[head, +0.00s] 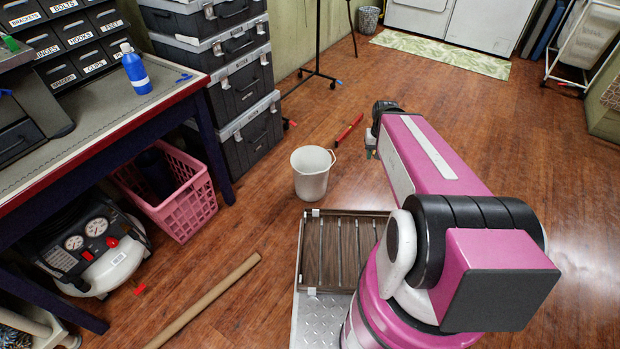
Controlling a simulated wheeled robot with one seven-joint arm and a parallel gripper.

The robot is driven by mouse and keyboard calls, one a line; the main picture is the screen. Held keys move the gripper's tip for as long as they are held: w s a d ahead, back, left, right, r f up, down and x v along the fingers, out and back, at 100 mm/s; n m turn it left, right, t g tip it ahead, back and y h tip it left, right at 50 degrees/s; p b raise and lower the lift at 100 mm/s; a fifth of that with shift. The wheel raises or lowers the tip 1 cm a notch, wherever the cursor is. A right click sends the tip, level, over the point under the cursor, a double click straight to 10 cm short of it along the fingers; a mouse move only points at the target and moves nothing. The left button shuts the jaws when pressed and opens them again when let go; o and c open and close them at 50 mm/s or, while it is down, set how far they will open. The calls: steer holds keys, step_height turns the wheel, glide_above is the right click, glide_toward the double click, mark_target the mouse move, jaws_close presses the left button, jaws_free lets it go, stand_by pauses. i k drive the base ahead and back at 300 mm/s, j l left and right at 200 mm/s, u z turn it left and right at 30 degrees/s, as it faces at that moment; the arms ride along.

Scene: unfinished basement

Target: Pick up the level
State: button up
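The level appears to be the slim red bar (348,131) lying on the wooden floor, just behind and to the right of the white bucket. It lies at a slant, and its surface details are too small to make out. My arm reaches forward over the floor, and my gripper (371,146) hangs at its far end, a little to the right of the red bar. The two look apart in the picture. The fingers are small and partly hidden by my arm, so their opening cannot be seen.
The white bucket (312,172) stands on the floor near the red bar. Stacked dark toolboxes (246,85) and a workbench (95,115) are on the left. A pink crate (180,205) and a cardboard tube (205,300) lie lower. The floor to the right is clear.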

mark_target(355, 122)
steer(key=i+l, duration=0.5)
steer(key=i+l+u, duration=0.15)
steer(key=i+l, duration=0.8)
steer(key=l, duration=0.15)
steer(key=i+l+u, duration=0.1)
steer(key=i+l, duration=0.35)
steer(key=l, duration=0.1)
